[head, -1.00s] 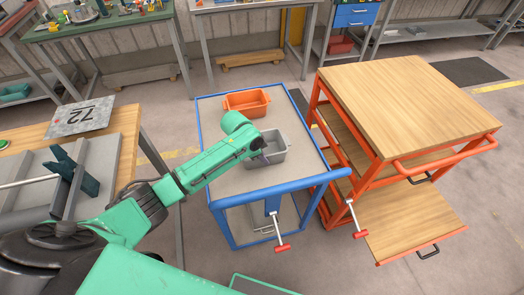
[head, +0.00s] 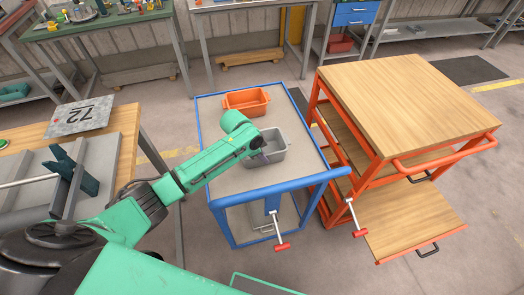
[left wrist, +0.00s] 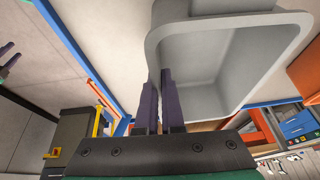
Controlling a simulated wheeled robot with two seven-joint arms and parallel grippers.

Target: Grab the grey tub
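The grey tub (head: 268,144) stands upright on the blue-framed cart (head: 222,183), near its middle. My left gripper (head: 263,157) reaches it from the left, low at the tub's left side. In the left wrist view, the tub (left wrist: 225,65) fills the upper right, empty inside. The two dark purple fingers of my left gripper (left wrist: 158,100) are close together, one on each side of the tub's wall, shut on it. The finger contact is partly hidden by the wall.
An orange tub (head: 246,101) stands behind the grey one on the same cart. An orange-framed cart with a wooden top (head: 405,100) is close on the right. A workbench (head: 125,150) with a metal plate is at the left. The cart's front surface is clear.

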